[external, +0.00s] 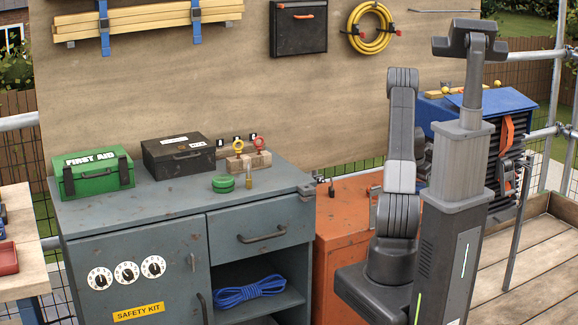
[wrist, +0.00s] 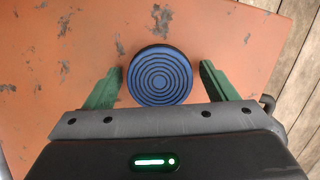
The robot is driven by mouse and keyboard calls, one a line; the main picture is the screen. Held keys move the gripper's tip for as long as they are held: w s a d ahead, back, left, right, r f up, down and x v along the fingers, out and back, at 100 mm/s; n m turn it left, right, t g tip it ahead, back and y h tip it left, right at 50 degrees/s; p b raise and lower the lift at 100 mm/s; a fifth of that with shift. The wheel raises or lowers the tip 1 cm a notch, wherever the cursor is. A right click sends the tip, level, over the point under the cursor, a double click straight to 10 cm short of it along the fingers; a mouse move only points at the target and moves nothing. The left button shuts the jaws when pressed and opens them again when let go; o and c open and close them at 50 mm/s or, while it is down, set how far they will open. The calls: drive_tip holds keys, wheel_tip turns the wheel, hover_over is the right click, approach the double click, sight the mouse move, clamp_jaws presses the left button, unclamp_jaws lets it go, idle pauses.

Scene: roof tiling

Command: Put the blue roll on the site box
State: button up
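The blue roll (wrist: 159,75) shows in the wrist view as a round disc with dark rings, seen from above over a worn orange surface (wrist: 60,45). That surface appears to be the top of the orange metal box (external: 340,215), likely the site box, right of the grey cabinet in the external view. My gripper (wrist: 161,70) is open, with one green finger on each side of the roll and a visible gap to both. In the external view my gripper and the roll are hidden behind my arm and column.
The grey cabinet (external: 150,215) holds a green first aid box (external: 92,174), a black cash box (external: 178,157), a green roll (external: 223,184) and a brass padlock (external: 248,179). Blue rope (external: 248,291) lies on its shelf. A blue-lidded dark box (external: 485,120) stands behind my column.

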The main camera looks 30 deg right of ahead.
sight(406, 159)
drive_tip(key=p+v, duration=0.1)
drive_tip(key=v, duration=1.1)
drive_tip(key=shift+r, duration=0.15)
drive_tip(key=b+x, duration=0.1)
drive_tip(key=x, duration=1.1)
drive_tip(key=shift+f, duration=0.4)
wheel_tip(406, 159, up, 3)
drive_tip(key=shift+r, duration=0.6)
